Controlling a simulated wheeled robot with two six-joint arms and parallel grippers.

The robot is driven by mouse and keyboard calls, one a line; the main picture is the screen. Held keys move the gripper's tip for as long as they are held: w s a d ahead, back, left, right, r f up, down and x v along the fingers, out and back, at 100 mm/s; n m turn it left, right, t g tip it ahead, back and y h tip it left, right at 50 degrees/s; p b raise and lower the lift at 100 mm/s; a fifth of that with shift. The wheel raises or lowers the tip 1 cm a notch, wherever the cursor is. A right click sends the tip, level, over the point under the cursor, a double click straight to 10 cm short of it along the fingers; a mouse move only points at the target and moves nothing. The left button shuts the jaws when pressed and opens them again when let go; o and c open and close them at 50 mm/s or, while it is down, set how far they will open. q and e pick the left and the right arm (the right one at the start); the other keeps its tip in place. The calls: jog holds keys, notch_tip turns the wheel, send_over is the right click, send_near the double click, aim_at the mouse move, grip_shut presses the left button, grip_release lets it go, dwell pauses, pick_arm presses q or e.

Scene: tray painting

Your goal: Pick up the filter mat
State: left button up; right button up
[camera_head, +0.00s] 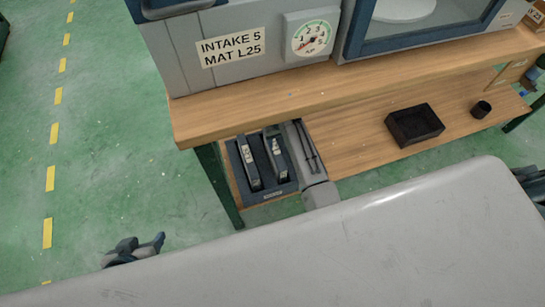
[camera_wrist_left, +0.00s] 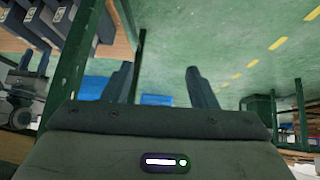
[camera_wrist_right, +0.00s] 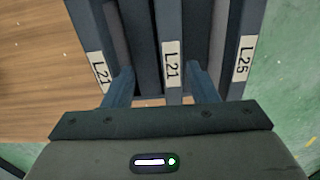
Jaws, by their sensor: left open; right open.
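Dark blue-grey filter mats stand upright in a rack (camera_head: 288,188) at the left end of the lower shelf. In the right wrist view a mat labelled L25 (camera_wrist_right: 238,60) is at the right, a mat labelled L21 (camera_wrist_right: 172,62) in the middle, and another labelled L21 (camera_wrist_right: 98,70) at the left. My right gripper (camera_wrist_right: 161,68) is open and empty, its fingers appearing on either side of the middle mat's edge; I cannot tell the depth gap. My left gripper (camera_head: 138,246) is open and empty over the floor, away from the rack; its fingers show in the left wrist view (camera_wrist_left: 158,68).
A machine labelled INTAKE 5 MAT L25 (camera_head: 231,48) with a gauge (camera_head: 312,39) stands on the bench top (camera_head: 330,90), which overhangs the rack. A black bin (camera_head: 414,124) and a dark cup (camera_head: 481,109) are on the lower shelf. A green bench leg (camera_head: 218,185) is beside the rack.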

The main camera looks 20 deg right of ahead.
aim_at(275, 146)
jog(key=shift+w+a+r, duration=0.15)
jog(key=shift+w+a, duration=0.3)
jog(key=shift+w, duration=0.15)
jog(key=shift+w+a+r, duration=0.1)
jog(key=shift+w+a, duration=0.3)
jog(key=shift+w, duration=0.2)
notch_tip(275, 146, down, 6)
jog(key=shift+r+b, duration=0.15)
jog(key=shift+b, duration=0.7)
jog(key=f, duration=0.1)
jog(key=f+b, duration=0.1)
jog(key=f, duration=0.1)
jog(key=shift+s+d+f, duration=0.1)
jog(key=shift+s+d, duration=0.05)
jog(key=shift+s, duration=0.25)
jog(key=shift+w+f+b, duration=0.1)
jog(key=shift+f+b, duration=0.2)
jog(key=shift+f, duration=0.55)
pick_arm(q)
jog(key=w+r+t, duration=0.4)
jog(key=w+t, duration=0.2)
jog(key=shift+d+r+n, duration=0.2)
jog(key=shift+r+n, duration=0.05)
jog(key=shift+n, duration=0.05)
pick_arm(e)
jog(key=shift+c, duration=0.2)
jog(key=c, duration=0.9)
